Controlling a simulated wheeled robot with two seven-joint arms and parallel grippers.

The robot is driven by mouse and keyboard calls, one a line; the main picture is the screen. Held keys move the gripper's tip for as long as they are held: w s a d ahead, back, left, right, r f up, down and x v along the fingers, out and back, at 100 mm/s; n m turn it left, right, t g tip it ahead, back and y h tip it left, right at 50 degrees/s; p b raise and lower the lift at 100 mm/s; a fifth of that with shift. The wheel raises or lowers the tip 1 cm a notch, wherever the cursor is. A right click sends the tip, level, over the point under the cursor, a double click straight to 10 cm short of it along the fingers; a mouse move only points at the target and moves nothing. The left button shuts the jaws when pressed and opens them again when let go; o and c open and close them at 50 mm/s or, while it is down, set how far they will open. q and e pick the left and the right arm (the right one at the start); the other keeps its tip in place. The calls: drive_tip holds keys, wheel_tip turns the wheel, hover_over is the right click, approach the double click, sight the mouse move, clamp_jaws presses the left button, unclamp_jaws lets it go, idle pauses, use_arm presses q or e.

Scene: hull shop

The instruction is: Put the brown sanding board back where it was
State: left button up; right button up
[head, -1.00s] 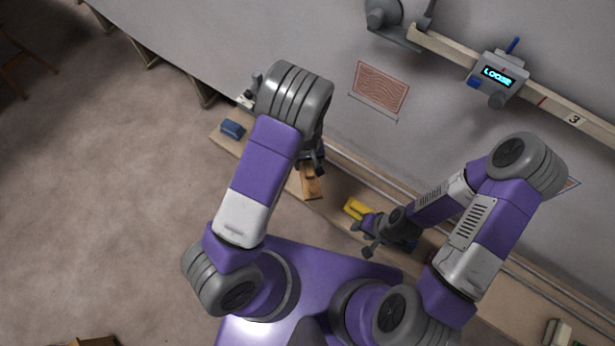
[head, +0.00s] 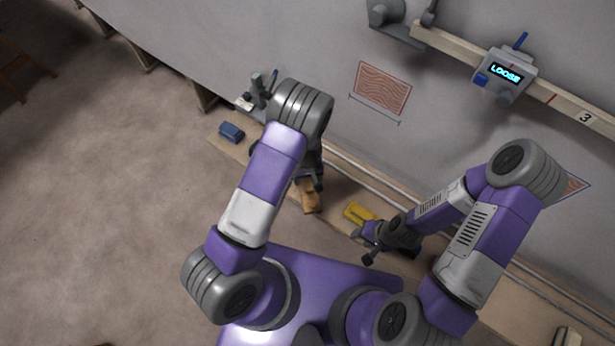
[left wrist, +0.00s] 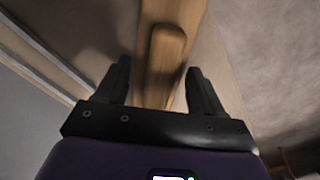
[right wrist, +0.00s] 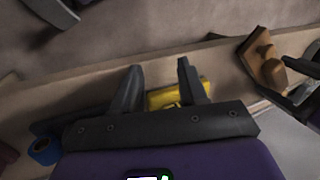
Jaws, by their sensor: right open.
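The brown sanding board (head: 310,202) lies on the narrow shelf along the wall, partly hidden by my left gripper (head: 312,181). In the left wrist view, the board's raised handle (left wrist: 166,52) lies in line with the gap between the fingers of the left gripper (left wrist: 159,68). Those fingers are apart, with visible space on both sides of the handle. The board (right wrist: 263,62) also shows at the right of the right wrist view, beside the left fingers. My right gripper (right wrist: 160,68) is open and empty, near a yellow sanding board (right wrist: 180,95).
A blue block (head: 231,131) sits at the shelf's left end. The yellow board (head: 359,212) lies beside my right gripper (head: 366,245). A clamp device (head: 504,75) reading "LOOSE" is on the numbered rail (head: 555,98). A wood-grain picture (head: 382,88) is on the wall.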

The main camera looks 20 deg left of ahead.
use_arm(q)
drive_tip(key=shift+o, duration=1.4)
drive_tip(key=shift+r, duration=0.15)
wheel_tip(320, 180, up, 12)
drive_tip(key=f+p, duration=0.1)
drive_tip(key=p, duration=0.3)
use_arm(e)
wheel_tip(320, 180, up, 4)
drive_tip(key=shift+f, duration=0.2)
use_arm(q)
drive_tip(key=s+a+f+m+h, duration=0.1)
drive_tip(key=s+a+f, duration=0.1)
drive_tip(key=s+f, duration=0.55)
drive_tip(key=s+d+m+h, duration=0.1)
drive_tip(key=s+d+h, duration=0.2)
drive_tip(key=s, duration=0.5)
drive_tip(key=shift+d+r+t, duration=0.3)
drive_tip(key=shift+d+r, duration=0.15)
drive_tip(key=shift+d, duration=0.2)
